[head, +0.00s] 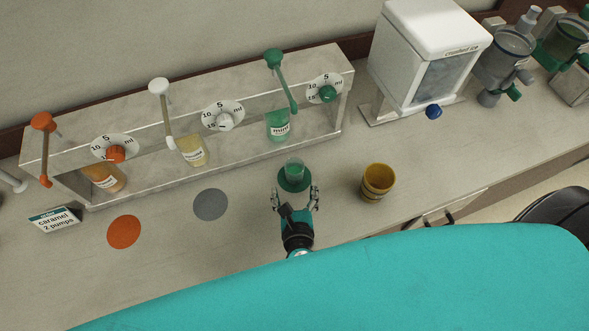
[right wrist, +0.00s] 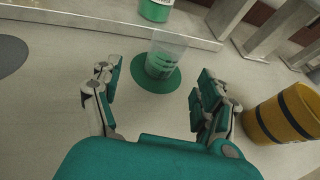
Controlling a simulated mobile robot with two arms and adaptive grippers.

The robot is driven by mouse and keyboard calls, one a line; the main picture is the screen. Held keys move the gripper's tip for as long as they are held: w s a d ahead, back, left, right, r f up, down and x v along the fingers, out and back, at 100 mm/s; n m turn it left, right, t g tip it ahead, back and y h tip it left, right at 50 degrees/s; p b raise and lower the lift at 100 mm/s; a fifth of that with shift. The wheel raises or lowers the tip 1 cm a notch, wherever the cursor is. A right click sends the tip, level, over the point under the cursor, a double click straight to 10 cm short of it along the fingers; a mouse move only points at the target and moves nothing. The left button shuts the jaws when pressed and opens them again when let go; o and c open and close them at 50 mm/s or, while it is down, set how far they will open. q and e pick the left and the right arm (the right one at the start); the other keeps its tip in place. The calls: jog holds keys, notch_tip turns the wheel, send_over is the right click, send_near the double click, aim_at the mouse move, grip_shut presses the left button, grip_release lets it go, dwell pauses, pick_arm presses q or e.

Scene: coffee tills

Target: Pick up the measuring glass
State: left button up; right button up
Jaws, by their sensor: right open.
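The measuring glass (head: 294,170) is a small clear cup with a green tint. It stands upright on a green round mat (head: 292,186) in front of the mint pump. In the right wrist view the glass (right wrist: 165,54) stands on the green mat (right wrist: 143,79), ahead of and between the fingers. My right gripper (head: 295,198) is open and empty, just on the near side of the glass, its fingers spread and apart from it. Its two fingers also show in the right wrist view (right wrist: 154,92). My left gripper is not in view.
A yellow cup with dark bands (head: 377,182) stands close to the right of my right gripper. A syrup rack (head: 240,128) with orange, white and green pumps runs behind. A grey mat (head: 210,205), an orange mat (head: 124,232) and a caramel card (head: 55,219) lie left.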

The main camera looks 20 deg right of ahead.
aim_at(295, 179)
jog(key=x, duration=0.3)
jog(key=shift+w+f, duration=0.15)
jog(key=shift+w+d+f, duration=0.15)
jog(key=shift+w, duration=0.3)
jog(key=shift+w+d+f, duration=0.15)
jog(key=shift+w+d, duration=0.05)
jog(key=shift+w, duration=0.05)
jog(key=x, duration=0.2)
jog(key=b+x, duration=0.1)
jog(key=shift+w+d+f, duration=0.15)
jog(key=shift+w+d, duration=0.1)
jog(key=shift+d, duration=0.05)
jog(key=shift+w+d+f, duration=0.1)
jog(key=shift+w+f, duration=0.05)
jog(key=shift+w, duration=0.2)
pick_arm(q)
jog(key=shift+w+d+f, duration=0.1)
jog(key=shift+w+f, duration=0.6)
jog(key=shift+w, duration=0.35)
pick_arm(e)
jog(key=shift+s, duration=0.1)
jog(key=shift+c, duration=1.1)
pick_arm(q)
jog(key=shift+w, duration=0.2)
pick_arm(e)
jog(key=c, duration=1.2)
